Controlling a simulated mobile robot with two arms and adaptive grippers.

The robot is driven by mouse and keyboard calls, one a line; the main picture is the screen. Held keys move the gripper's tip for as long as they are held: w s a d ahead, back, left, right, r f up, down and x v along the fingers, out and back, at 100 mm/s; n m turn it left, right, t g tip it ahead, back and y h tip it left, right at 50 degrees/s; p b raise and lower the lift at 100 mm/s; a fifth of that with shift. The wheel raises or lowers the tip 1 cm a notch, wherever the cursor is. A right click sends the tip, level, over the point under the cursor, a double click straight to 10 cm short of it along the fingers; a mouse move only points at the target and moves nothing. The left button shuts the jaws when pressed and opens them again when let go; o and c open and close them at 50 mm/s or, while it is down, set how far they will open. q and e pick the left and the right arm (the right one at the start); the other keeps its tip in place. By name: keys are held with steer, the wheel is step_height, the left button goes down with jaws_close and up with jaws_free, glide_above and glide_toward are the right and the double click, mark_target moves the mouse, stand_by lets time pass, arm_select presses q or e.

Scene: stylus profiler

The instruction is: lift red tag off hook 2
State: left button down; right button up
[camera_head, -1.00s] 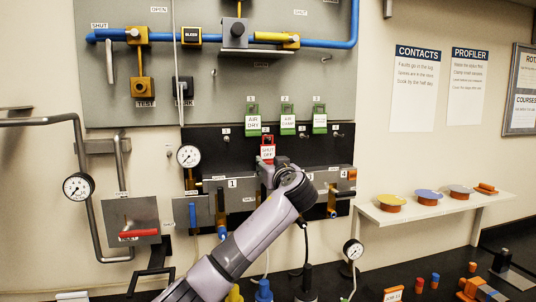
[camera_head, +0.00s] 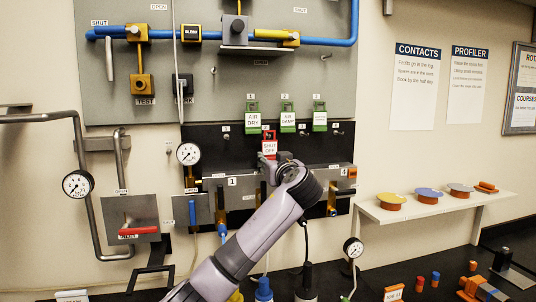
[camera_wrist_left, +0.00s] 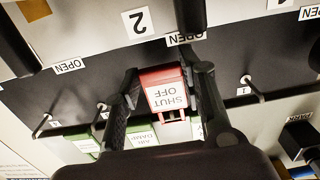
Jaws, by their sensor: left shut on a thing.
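The red SHUT OFF tag (camera_head: 269,147) is in front of the black hook strip on the wall, at hook 2. My left gripper (camera_head: 274,160) reaches up from below and is shut on the tag. The wrist view shows the red tag (camera_wrist_left: 167,90) pinched between the two dark fingers of my left gripper (camera_wrist_left: 165,95). Hook 2 itself is hidden behind the tag, so I cannot tell whether the tag still touches it. My right gripper is not in view.
Green tags, among them AIR DRY (camera_head: 252,117) and AIR DAMP (camera_head: 287,117), hang just above. Bare hooks (camera_wrist_left: 103,107) stick out beside the red tag. Valve panels and a gauge (camera_head: 189,153) are close by. A shelf (camera_head: 410,212) with discs is at right.

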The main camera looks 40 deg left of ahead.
arm_select(q)
steer(key=b+v, duration=0.2)
steer(key=v, duration=0.4)
stand_by(0.6)
